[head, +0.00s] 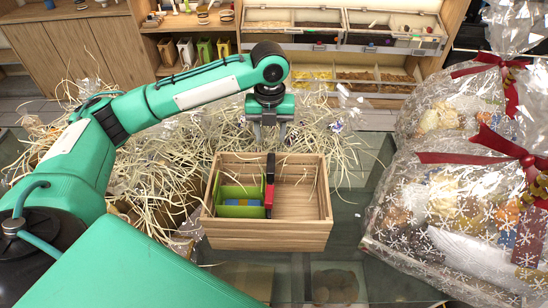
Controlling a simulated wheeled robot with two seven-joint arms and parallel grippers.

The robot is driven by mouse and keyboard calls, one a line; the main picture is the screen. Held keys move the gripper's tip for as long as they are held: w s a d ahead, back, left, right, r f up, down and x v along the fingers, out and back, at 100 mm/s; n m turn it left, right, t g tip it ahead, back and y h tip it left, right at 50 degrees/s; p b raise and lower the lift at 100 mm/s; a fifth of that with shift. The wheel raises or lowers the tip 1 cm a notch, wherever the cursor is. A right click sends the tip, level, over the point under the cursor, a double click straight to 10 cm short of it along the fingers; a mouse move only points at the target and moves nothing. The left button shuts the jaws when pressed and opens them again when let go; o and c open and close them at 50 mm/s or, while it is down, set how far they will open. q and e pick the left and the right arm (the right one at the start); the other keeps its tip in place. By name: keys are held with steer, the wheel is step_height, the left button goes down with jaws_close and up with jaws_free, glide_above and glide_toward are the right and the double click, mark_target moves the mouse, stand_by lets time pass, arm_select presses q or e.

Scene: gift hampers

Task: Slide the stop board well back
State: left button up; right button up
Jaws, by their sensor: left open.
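My left gripper (270,133) points down just behind the far wall of a wooden crate (268,235). Its two fingers are apart with nothing seen between them. In the crate, a thin upright piece, dark above and red below (269,186), stands near the middle, running front to back. I cannot tell whether it is the stop board; no other board stands out clearly. A green box (240,211) and a small blue thing (242,203) lie left of it. The gripper appears apart from the crate. My right gripper is not in view.
Pale shredded straw (165,160) is heaped left of and behind the crate. Two wrapped hampers with red ribbons (455,215) fill the right side. The crate's right half is mostly empty. Shelves with bins (345,50) stand at the back. The table top looks like glass.

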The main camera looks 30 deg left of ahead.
mark_target(271, 163)
arm_select(q)
steer(key=f, duration=0.2)
steer(key=f+p, duration=0.1)
steer(key=shift+s+f, duration=0.2)
steer(key=shift+s, duration=0.05)
step_height(271, 163, down, 2)
steer(key=shift+w+f, duration=0.1)
steer(key=shift+w, duration=0.05)
step_height(271, 163, down, 6)
steer(key=shift+w+r+p, duration=0.1)
steer(key=shift+r+p, duration=0.15)
steer(key=shift+p, duration=0.6)
steer(key=shift+f, duration=0.65)
steer(key=c, duration=0.6)
jaws_close()
steer(key=shift+r, duration=0.1)
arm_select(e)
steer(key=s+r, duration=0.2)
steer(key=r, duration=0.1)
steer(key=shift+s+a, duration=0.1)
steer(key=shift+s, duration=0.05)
